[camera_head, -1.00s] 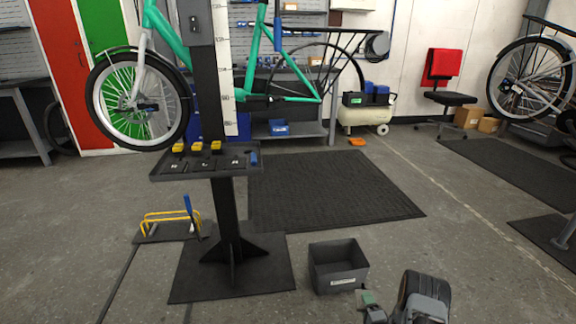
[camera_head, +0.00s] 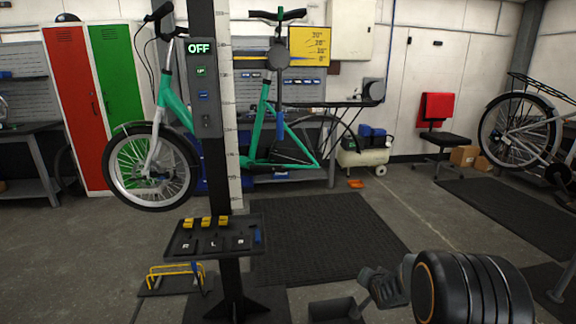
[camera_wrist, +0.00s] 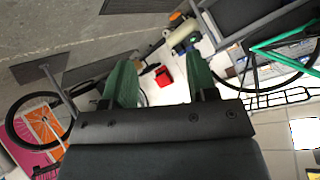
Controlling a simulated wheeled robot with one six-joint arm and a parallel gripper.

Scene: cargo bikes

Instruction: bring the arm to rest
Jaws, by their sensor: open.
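My gripper (camera_wrist: 158,88) shows in the wrist view with its two green fingers apart and nothing held between them. The wrist view is tilted, with the floor at upper left. In the head view, dark links of my own arm (camera_head: 470,288) rise at the lower right, in front of the floor. I cannot make out the gripper's fingers in the head view.
A black column (camera_head: 207,130) with an "OFF" display holds a green bike (camera_head: 262,130) raised. A black tray (camera_head: 184,243) with yellow pieces juts from it. The dark mat (camera_head: 320,235) is clear.

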